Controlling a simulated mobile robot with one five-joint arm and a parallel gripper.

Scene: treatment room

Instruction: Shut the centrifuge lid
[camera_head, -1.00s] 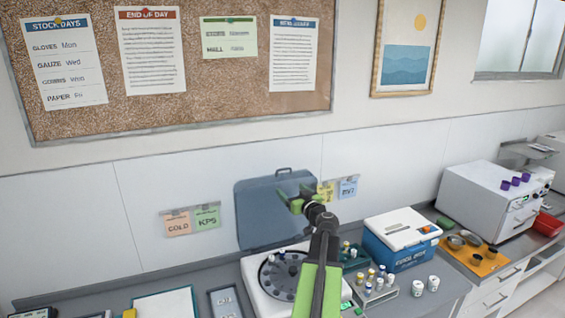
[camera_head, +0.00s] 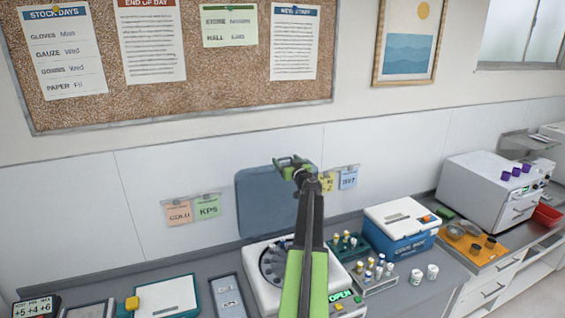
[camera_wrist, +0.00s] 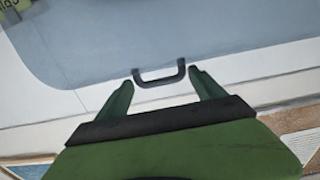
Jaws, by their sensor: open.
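The centrifuge (camera_head: 256,293) is a white box on the grey counter, with its dark round rotor well partly hidden behind my arm. Its blue-grey lid (camera_head: 257,208) stands raised at the back, close to the wall. A small display on the centrifuge front (camera_head: 341,296) reads OPEN. My gripper (camera_head: 291,162) is at the lid's top edge. In the wrist view the lid (camera_wrist: 200,30) fills the upper part, and its dark handle (camera_wrist: 160,80) lies just beyond and between the tips of my gripper (camera_wrist: 162,82). My gripper is open and holds nothing.
Right of the centrifuge are a green vial rack (camera_head: 345,247), a grey vial rack (camera_head: 373,280) and a blue cool box (camera_head: 400,228). A tray (camera_head: 165,297) and a grey panel (camera_head: 229,297) lie to its left. Notes hang on the wall behind.

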